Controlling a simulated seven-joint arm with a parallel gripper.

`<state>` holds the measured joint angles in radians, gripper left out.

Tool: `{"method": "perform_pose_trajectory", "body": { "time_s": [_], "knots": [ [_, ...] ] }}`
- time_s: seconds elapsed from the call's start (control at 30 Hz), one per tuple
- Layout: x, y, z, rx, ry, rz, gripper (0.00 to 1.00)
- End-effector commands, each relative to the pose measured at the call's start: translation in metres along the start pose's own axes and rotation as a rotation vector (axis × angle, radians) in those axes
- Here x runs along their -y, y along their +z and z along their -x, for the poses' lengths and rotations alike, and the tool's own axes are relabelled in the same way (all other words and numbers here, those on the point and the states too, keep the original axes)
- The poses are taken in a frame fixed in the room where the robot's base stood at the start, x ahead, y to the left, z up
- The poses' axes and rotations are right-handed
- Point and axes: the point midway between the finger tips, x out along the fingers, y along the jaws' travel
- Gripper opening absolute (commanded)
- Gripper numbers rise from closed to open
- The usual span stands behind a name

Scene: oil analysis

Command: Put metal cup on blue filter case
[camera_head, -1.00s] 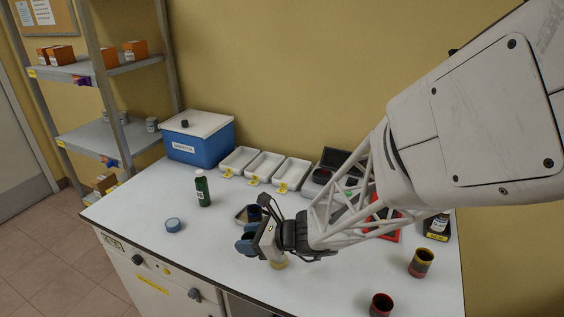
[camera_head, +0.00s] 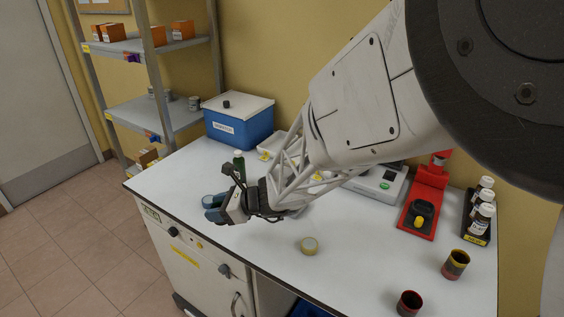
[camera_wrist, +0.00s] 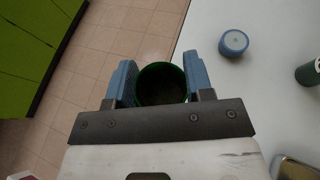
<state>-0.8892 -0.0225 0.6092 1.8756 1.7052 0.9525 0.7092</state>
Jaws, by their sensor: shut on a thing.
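My gripper (camera_head: 217,211) is shut on a cup (camera_wrist: 162,84) with a green rim and dark inside; it shows between both blue fingers in the wrist view (camera_wrist: 160,77). In the head view the cup is hidden behind the fingers. The blue filter case (camera_head: 208,200) is a small round blue case on the worktop, just beyond the fingers. In the wrist view the case (camera_wrist: 234,42) lies up and right of the cup, apart from it. The cup appears against the floor at the counter's edge there.
A green bottle (camera_head: 239,162) stands near the blue box (camera_head: 238,125). A round yellowish case (camera_head: 309,247) lies right of my gripper. A yellow-rimmed cup (camera_head: 456,263) and a red cup (camera_head: 409,304) stand at front right. The counter's front edge is close to my gripper.

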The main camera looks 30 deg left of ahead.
Motion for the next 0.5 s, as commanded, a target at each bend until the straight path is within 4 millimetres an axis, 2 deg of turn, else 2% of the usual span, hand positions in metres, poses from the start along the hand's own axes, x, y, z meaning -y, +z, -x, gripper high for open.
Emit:
{"method": "perform_pose_trajectory", "body": {
  "time_s": [0.33, 0.5],
  "knots": [
    [0.0014, 0.0001, -0.0005, 0.0, -0.001, 0.0, 0.24],
    [0.0094, 0.0013, -0.0067, 0.0, -0.001, 0.0, 0.24]
  ]
}}
